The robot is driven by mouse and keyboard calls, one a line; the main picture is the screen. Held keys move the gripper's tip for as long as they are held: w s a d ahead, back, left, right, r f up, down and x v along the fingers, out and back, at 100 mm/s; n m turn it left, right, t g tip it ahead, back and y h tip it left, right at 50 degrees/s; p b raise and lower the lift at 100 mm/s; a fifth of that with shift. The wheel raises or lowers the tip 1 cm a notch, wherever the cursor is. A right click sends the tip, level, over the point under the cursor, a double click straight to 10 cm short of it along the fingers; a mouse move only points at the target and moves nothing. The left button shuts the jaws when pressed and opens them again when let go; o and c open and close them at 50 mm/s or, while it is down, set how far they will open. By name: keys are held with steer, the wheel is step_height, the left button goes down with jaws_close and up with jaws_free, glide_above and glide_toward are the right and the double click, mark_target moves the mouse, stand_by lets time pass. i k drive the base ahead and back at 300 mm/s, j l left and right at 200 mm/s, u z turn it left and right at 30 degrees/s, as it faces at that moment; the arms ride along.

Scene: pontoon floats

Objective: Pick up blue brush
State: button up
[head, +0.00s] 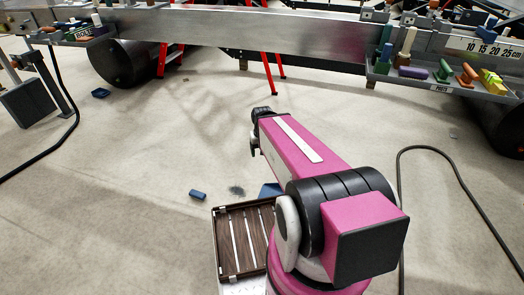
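No brush shape can be made out for certain. A small blue block-like object (198,195) lies on the floor left of my arm. Another blue object (100,93) lies on the floor at the upper left, and it looks like a shallow dish. A blue piece (270,190) shows partly behind my pink arm. More blue items stand on the right shelf, including one blue upright piece (387,51). My gripper (256,134) is at the far end of my arm, above the floor and apart from these objects. Its fingers are too small to read.
A dark slatted tray (225,240) sits beside my arm's base. A metal beam (260,32) spans the back, with red legs (272,75) and a black float (125,62) below. Shelves (440,84) hold several colored items. Cables cross the floor at left and right; the middle floor is mostly clear.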

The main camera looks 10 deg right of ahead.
mark_target(198, 195)
steer(key=u, duration=0.85)
